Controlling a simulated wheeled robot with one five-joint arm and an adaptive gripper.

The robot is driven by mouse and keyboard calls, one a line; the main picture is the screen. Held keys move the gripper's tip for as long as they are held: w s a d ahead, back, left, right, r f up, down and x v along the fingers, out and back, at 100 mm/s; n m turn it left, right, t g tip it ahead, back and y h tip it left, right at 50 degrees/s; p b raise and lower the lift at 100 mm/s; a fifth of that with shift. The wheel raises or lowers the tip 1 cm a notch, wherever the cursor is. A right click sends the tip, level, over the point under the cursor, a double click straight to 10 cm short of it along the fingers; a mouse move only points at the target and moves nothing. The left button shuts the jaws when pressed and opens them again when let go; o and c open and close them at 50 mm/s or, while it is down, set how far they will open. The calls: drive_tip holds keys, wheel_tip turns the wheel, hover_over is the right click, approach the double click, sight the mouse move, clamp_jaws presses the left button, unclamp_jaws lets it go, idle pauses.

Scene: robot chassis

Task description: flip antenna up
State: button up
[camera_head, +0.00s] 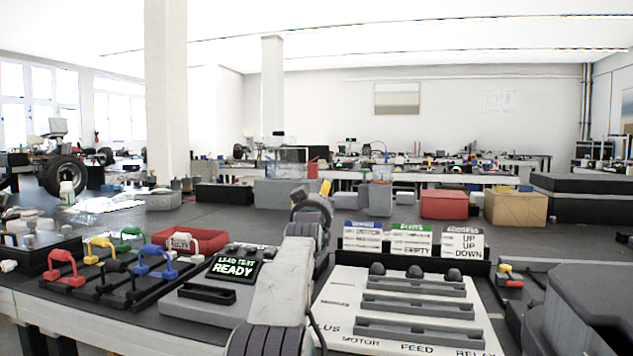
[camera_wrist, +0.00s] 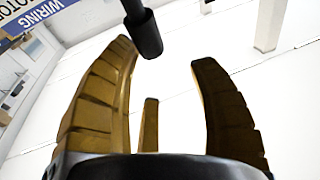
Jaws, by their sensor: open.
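No part is plainly marked as the antenna. In the wrist view a dark rod with a rounded end (camera_wrist: 143,32) reaches down from the top edge, close to the left fingertip; I cannot tell whether it is the antenna or whether it touches. In the head view only a yellow bit of my gripper (camera_head: 325,187) shows above my arm. To its right lies a white panel (camera_head: 335,305) with several grey slotted bars and dark round knobs (camera_head: 414,270).
Label cards (camera_head: 411,239) stand behind the panel; the right one reads UP, UP, DOWN. A grey box reading LEAD TEST READY (camera_head: 233,268) and coloured clips (camera_head: 101,250) lie left. A red tray (camera_head: 188,240) and a red box (camera_head: 444,204) stand farther back. A dark bulky object (camera_head: 590,305) is at right.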

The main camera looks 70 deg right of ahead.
drive_tip(key=shift+r, duration=2.55)
drive_tip(key=shift+r, duration=0.15)
